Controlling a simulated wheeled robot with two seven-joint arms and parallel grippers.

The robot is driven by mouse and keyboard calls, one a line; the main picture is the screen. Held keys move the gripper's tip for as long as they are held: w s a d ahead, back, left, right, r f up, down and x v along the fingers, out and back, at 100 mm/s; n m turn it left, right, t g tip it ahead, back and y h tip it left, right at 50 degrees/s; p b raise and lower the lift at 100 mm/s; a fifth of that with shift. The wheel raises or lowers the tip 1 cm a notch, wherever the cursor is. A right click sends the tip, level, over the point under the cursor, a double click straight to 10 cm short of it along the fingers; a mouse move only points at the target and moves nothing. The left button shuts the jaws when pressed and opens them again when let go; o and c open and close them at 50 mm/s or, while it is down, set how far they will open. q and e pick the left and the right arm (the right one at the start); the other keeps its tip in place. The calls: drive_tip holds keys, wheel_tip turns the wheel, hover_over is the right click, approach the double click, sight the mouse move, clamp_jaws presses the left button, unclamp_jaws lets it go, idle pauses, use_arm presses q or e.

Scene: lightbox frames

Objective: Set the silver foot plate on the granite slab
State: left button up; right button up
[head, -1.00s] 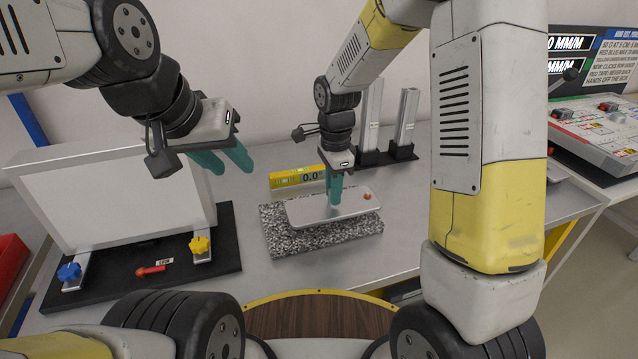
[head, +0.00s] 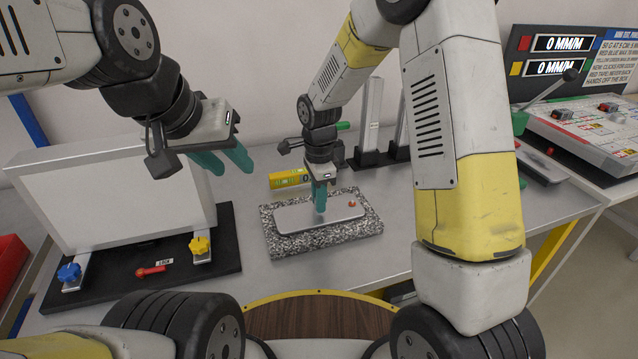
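The silver foot plate (head: 292,219), a flat rounded bar with a small red knob near its right end, lies over the speckled granite slab (head: 352,231). It looks flat on the slab, with granite showing all around it. My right gripper (head: 320,206) points down at the middle of the plate, its green fingertips at the plate's top. The fingers overlap in this view, so I cannot tell whether they grip it. My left gripper (head: 224,162) is open and empty, raised in the air at left, its two green fingers apart.
A yellow level (head: 288,178) stands behind the slab. Grey uprights on a black base (head: 370,158) stand at the back. A white panel on a black base (head: 130,205) with blue and yellow knobs fills the left. A sloped control panel (head: 590,128) is at right.

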drive_tip(key=o, duration=0.4)
wheel_tip(320, 180, up, 12)
drive_tip(key=s+d+r+n+t+y, duration=0.2)
drive_tip(key=s+d+r+n+t, duration=0.1)
drive_tip(key=s+d+r+n, duration=0.55)
drive_tip(key=shift+s+d+r+n+t, duration=0.55)
drive_tip(key=shift+s+d+n, duration=0.5)
drive_tip(key=shift+s, duration=0.8)
drive_tip(key=shift+s+d+r+n+t, duration=0.55)
drive_tip(key=shift+s+d+n, duration=0.45)
drive_tip(key=shift+s, duration=0.85)
drive_tip(key=shift+s+d+r+n+t, duration=0.7)
drive_tip(key=shift+s+n, duration=0.5)
drive_tip(key=shift+s, duration=0.65)
drive_tip(key=shift+d+f, duration=0.1)
drive_tip(key=shift+f, duration=0.05)
